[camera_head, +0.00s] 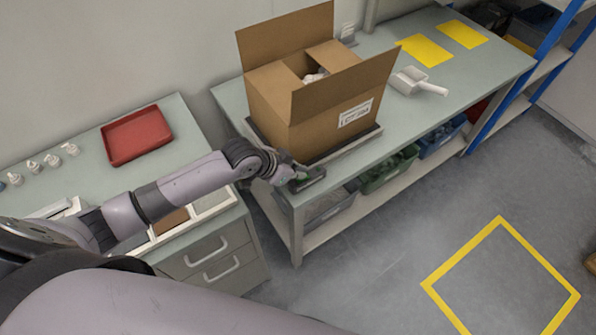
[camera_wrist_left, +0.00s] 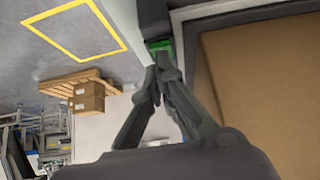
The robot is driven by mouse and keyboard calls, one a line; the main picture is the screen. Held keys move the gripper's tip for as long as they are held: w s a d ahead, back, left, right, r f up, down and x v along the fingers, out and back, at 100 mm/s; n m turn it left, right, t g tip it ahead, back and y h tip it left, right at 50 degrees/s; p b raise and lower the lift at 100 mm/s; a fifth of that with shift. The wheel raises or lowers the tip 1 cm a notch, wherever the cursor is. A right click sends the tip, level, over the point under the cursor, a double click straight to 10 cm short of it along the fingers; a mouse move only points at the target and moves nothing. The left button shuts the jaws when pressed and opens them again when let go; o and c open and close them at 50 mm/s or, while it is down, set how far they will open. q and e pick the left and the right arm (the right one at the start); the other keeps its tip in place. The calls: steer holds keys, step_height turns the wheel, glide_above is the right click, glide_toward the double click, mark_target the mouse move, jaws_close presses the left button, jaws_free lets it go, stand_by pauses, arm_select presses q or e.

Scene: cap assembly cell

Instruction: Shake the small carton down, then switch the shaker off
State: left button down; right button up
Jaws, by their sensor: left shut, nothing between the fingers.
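An open brown carton (camera_head: 300,125) with raised flaps and a white label stands on the shaker (camera_head: 345,148), a low platform on the grey-green bench. White contents (camera_head: 315,76) show inside it. My left gripper (camera_head: 308,181) is shut and empty at the bench's front left corner, beside the shaker. In the left wrist view its fingertips (camera_wrist_left: 158,76) are together just below a dark switch box with a green part (camera_wrist_left: 160,46). I cannot tell whether they touch. The carton's wall (camera_wrist_left: 265,85) fills the right of that view. My right gripper is not in view.
A white scoop (camera_head: 418,83) and yellow mats (camera_head: 424,50) lie on the bench right of the carton. Bins (camera_head: 388,172) sit on the shelf below. A red tray (camera_head: 136,135) is on the left counter. A yellow-outlined floor area (camera_head: 500,222) is clear.

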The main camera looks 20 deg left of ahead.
arm_select(q)
steer(key=shift+s+a+f+p, duration=0.1)
steer(key=shift+s+f+p, duration=0.1)
steer(key=shift+f+p, duration=0.1)
steer(key=shift+f, duration=0.1)
steer(key=shift+w+d+r, duration=0.3)
steer(key=shift+w+d, duration=0.15)
steer(key=shift+w, duration=0.2)
